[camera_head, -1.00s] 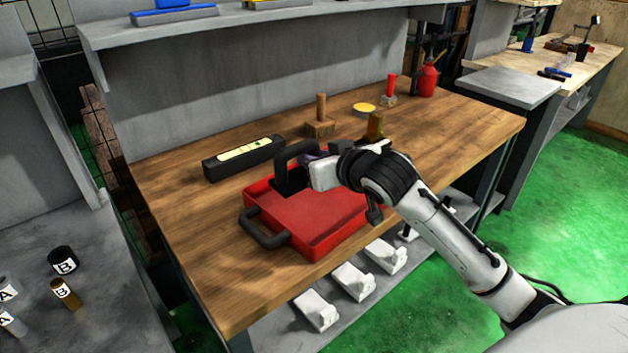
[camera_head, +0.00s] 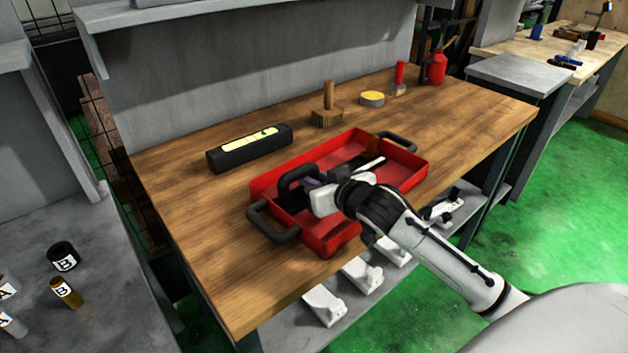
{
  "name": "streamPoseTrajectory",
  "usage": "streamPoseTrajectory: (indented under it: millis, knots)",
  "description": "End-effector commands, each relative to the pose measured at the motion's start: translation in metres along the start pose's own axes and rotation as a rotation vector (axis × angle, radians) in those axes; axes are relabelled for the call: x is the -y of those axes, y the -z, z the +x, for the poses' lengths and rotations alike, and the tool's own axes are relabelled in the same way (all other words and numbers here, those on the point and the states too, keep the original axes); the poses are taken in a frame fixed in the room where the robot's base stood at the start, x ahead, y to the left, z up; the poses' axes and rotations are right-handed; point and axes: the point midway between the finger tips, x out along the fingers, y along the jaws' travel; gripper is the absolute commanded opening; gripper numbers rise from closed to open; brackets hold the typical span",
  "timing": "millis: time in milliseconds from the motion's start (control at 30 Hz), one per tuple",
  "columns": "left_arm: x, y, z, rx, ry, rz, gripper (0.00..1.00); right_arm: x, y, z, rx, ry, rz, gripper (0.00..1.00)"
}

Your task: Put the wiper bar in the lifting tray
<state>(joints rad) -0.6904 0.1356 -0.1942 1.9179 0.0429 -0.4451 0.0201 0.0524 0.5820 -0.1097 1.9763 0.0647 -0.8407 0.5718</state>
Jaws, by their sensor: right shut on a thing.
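The lifting tray (camera_head: 333,243) is a red open box with dark looped handles at both ends, on the wooden bench. My right gripper (camera_head: 297,193) is over its left half, with its dark fingers down inside the tray outline. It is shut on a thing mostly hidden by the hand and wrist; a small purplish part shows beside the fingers. A thin pale-edged bar (camera_head: 371,164), probably the wiper bar, shows beyond my wrist within the tray outline. I cannot tell whether it touches the tray floor. My left gripper is not in view.
A black box with a yellow-green label (camera_head: 248,149), a wooden-handled brush (camera_head: 327,112), a round yellow-topped tin (camera_head: 372,98), a red-handled tool (camera_head: 399,79) and a red bottle (camera_head: 434,68) stand behind the tray. The bench's front left (camera_head: 222,262) is clear.

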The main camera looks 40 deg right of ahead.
Motion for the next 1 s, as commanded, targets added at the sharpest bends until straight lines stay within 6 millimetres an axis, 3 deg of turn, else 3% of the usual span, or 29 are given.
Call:
streamPoseTrajectory:
  millis: [200,233,333,733,1000]
  knots:
    - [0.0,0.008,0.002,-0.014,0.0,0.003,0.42,0.0,0.003,0.0,-0.01,0.001,-0.002,0.0]
    - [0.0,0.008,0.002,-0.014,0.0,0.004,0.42,0.0,-0.001,0.0,-0.002,0.001,-0.001,0.22]
    - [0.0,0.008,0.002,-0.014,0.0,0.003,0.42,0.0,-0.001,0.0,-0.002,0.0,-0.001,0.38]
    - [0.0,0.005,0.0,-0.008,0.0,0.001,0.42,0.0,0.0,-0.006,-0.002,0.0,-0.001,0.39]
    - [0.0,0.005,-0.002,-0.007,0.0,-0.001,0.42,0.0,-0.001,-0.057,0.0,0.001,-0.002,0.39]
